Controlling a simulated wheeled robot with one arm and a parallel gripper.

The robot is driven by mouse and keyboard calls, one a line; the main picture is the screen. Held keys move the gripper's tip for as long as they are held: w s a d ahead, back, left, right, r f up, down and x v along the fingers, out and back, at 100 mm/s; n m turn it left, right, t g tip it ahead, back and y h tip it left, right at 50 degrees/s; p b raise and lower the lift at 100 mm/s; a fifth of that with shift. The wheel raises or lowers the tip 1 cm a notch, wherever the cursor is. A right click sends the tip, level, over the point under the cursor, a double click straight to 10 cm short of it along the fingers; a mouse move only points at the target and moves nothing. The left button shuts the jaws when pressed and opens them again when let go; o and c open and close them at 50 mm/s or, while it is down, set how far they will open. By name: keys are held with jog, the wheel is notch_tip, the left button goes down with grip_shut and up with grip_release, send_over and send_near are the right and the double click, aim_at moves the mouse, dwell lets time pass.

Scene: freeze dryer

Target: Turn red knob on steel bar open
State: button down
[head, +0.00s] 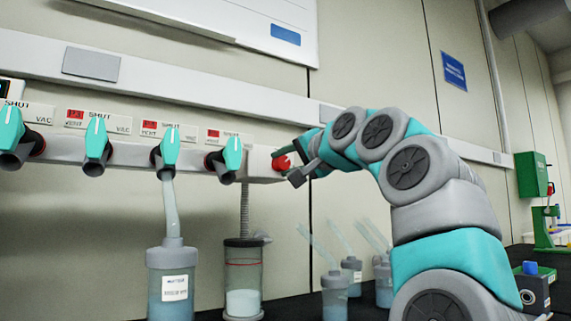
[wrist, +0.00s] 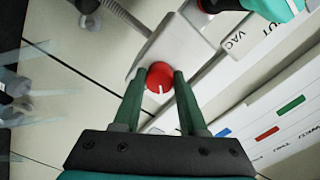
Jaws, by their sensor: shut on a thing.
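The red knob (head: 281,162) sits on the right end of the steel bar (head: 262,166). In the wrist view the knob (wrist: 160,77) is round, with a white line on its face, and the bar's end (wrist: 176,45) lies behind it. My gripper (head: 290,155) reaches the knob from the right. In the wrist view its two green fingers (wrist: 159,80) stand on either side of the knob, shut on it. The finger edges cover the knob's sides.
Several teal-handled valves (head: 96,140) line the bar to the left. A flask (head: 171,285) hangs below one valve, and a clear canister (head: 242,275) stands below the bar. Bottles with tubes (head: 335,290) stand on the dark bench near my arm. A green device (head: 532,175) is at far right.

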jog(key=m+p, duration=0.1)
jog(key=m, duration=0.4)
jog(key=shift+m+p, duration=1.2)
jog(key=shift+m, duration=0.7)
jog(key=shift+f, duration=0.1)
jog(key=shift+c, duration=2.2)
grip_release()
jog(key=shift+s+d, duration=0.1)
jog(key=v, duration=0.7)
jog(key=shift+s+d+b, duration=0.15)
jog(key=shift+s+b, duration=0.05)
jog(key=shift+b, duration=0.15)
